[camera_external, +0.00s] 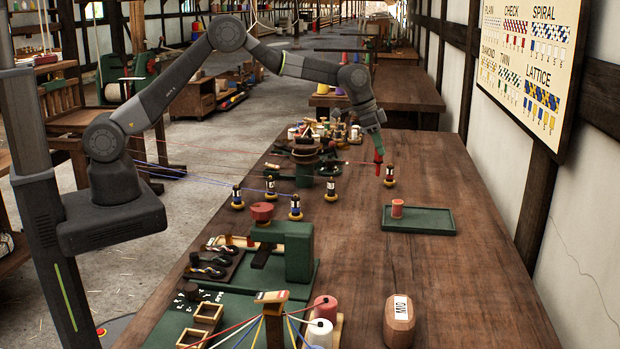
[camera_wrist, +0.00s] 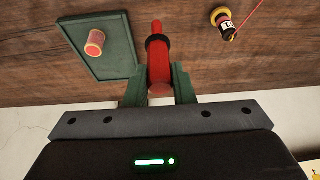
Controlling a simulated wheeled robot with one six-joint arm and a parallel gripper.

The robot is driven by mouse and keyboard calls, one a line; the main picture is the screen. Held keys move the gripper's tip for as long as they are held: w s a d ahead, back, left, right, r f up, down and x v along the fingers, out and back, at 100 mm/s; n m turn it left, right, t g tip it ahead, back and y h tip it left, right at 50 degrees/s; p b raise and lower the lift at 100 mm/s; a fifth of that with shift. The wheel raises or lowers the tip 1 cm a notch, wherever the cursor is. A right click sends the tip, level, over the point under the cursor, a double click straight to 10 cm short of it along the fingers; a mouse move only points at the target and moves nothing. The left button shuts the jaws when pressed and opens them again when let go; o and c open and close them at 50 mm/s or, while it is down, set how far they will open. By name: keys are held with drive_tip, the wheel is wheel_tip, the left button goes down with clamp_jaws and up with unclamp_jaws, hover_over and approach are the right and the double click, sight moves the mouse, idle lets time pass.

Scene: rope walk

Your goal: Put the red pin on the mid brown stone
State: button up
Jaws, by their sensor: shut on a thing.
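My gripper (camera_wrist: 158,88) is shut on a red pin (camera_wrist: 157,62) that has a black band around it. The pin sticks out past the green fingertips. In the external view the pin (camera_external: 378,154) hangs under my gripper (camera_external: 376,132), above the far part of the table. The mid brown stone (camera_external: 399,325) is a rounded brown block with a white label reading MID. It sits on the table at the near right, well away from the pin. The stone is not visible in the wrist view.
A green tray (camera_external: 434,228) holding a pink-red spool (camera_external: 397,208) lies between my gripper and the stone. A dark-topped bobbin (camera_external: 389,175) stands near the pin, with several more to the left. A green machine (camera_external: 298,250) stands left. Table right of the stone is clear.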

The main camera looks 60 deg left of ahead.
drive_tip(key=shift+r, duration=0.8)
drive_tip(key=shift+s+d+r, duration=0.15)
drive_tip(key=shift+d+r, duration=0.05)
drive_tip(key=shift+d, duration=0.2)
drive_tip(key=s+d+r+m+p, duration=0.1)
drive_tip(key=s+d, duration=0.1)
drive_tip(key=d, duration=0.5)
drive_tip(key=s+d+r+m+p, duration=0.1)
drive_tip(key=s+d, duration=0.2)
drive_tip(key=d, duration=0.3)
drive_tip(key=s+d+r+m+g+h+p, duration=0.1)
drive_tip(key=s+d+r+m+p, duration=0.15)
drive_tip(key=s+d, duration=1.2)
drive_tip(key=s+d+r+m+g+p, duration=0.1)
drive_tip(key=s+d+r+m+p, duration=0.15)
drive_tip(key=s+d, duration=1.2)
wheel_tip(320, 180, down, 11)
drive_tip(key=b, duration=0.1)
drive_tip(key=shift+s+d+m+g+h, duration=0.15)
drive_tip(key=shift+s+m+g+h, duration=0.05)
drive_tip(key=shift+m+g+h, duration=0.1)
drive_tip(key=shift+r, duration=0.1)
